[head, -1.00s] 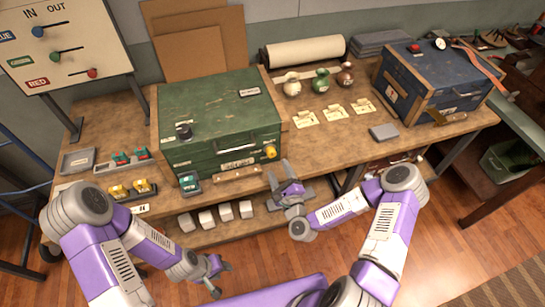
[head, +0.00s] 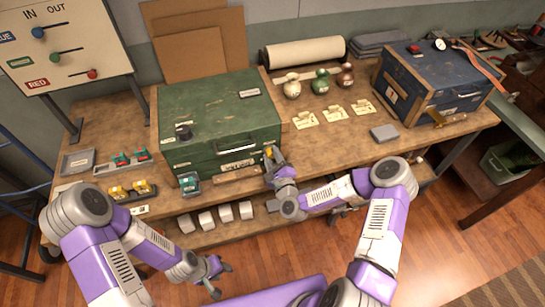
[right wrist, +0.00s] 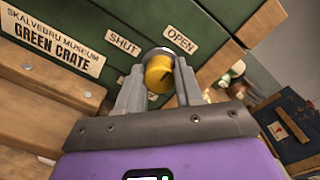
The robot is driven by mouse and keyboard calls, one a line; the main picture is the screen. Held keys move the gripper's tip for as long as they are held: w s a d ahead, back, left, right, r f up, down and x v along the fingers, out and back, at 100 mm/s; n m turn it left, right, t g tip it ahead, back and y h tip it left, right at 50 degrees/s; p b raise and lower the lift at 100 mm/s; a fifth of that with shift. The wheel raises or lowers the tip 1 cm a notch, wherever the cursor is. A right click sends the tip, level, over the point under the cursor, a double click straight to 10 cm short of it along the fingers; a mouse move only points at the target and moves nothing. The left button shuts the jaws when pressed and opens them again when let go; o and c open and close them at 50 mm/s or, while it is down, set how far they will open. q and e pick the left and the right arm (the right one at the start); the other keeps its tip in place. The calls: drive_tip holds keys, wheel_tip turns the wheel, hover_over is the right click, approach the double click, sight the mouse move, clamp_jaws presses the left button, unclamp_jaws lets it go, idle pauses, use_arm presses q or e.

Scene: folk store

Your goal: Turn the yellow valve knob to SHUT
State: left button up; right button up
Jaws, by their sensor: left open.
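The yellow valve knob (right wrist: 159,75) is on the front of the green crate (head: 210,115), below the SHUT label (right wrist: 123,43) and the OPEN label (right wrist: 180,39). In the right wrist view, SHUT is to the left and OPEN to the right. The knob's pointing direction is not clear. My right gripper (right wrist: 160,78) has one finger on each side of the knob, very close to it; whether they press on it cannot be told. In the head view, this gripper (head: 270,160) partly hides the knob. My left gripper (head: 219,278) is open and empty, low in front of the bench.
A wooden bench (head: 330,160) carries the crate, small trays at the left, three vases and a blue crate (head: 432,85) at the right. A lower shelf holds several white blocks. A slider board (head: 65,40) stands at the back left.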

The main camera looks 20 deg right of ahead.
drive_tip(key=c, duration=0.5)
drive_tip(key=n+b, duration=0.1)
drive_tip(key=n, duration=0.3)
drive_tip(key=shift+n+b, duration=0.35)
drive_tip(key=shift+n, duration=0.05)
drive_tip(key=n+b, duration=0.1)
drive_tip(key=n, duration=0.2)
drive_tip(key=shift+f+n, duration=0.1)
drive_tip(key=shift+n, duration=0.2)
drive_tip(key=n+b, duration=0.3)
drive_tip(key=n, duration=0.1)
drive_tip(key=shift+a, duration=0.1)
drive_tip(key=n+b, duration=0.3)
drive_tip(key=n, duration=0.2)
drive_tip(key=shift+h, duration=0.3)
drive_tip(key=shift+b, duration=0.35)
